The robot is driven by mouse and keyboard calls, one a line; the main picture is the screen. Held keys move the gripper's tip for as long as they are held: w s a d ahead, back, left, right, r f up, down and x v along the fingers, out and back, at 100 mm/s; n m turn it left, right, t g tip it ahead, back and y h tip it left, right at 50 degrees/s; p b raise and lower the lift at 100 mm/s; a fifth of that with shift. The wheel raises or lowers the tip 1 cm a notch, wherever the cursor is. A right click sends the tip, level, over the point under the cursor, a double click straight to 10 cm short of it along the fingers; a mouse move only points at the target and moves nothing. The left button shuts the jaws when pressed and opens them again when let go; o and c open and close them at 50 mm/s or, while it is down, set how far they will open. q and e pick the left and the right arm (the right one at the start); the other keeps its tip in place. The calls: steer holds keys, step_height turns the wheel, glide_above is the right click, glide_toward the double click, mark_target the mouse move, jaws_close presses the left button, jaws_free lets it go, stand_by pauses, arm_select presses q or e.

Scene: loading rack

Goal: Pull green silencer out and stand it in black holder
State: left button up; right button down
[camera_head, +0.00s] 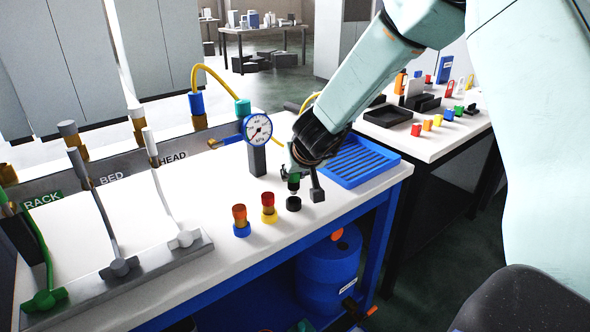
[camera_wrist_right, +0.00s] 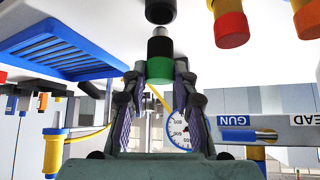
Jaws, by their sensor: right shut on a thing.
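The green silencer (camera_head: 293,178) is upright in my right gripper (camera_head: 294,167), above the white bench. In the right wrist view the fingers (camera_wrist_right: 156,88) are closed around its green part (camera_wrist_right: 159,70), with a black band and grey tip beyond. The black holder (camera_head: 293,204) stands on the bench directly below the silencer. It also shows in the right wrist view (camera_wrist_right: 160,12), close to the grey tip; whether the tip touches or enters it I cannot tell. My left gripper is not in view.
The pressure gauge (camera_head: 257,129) and blue tray (camera_head: 357,160) are behind.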

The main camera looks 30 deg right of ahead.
mark_target(296, 183)
steer(key=shift+f+b, duration=0.35)
steer(key=shift+f, duration=0.4)
steer(key=shift+f+b, duration=0.5)
steer(key=shift+f, duration=0.4)
steer(key=c, duration=1)
jaws_free()
steer(key=v, duration=1.2)
steer(key=shift+s, duration=0.15)
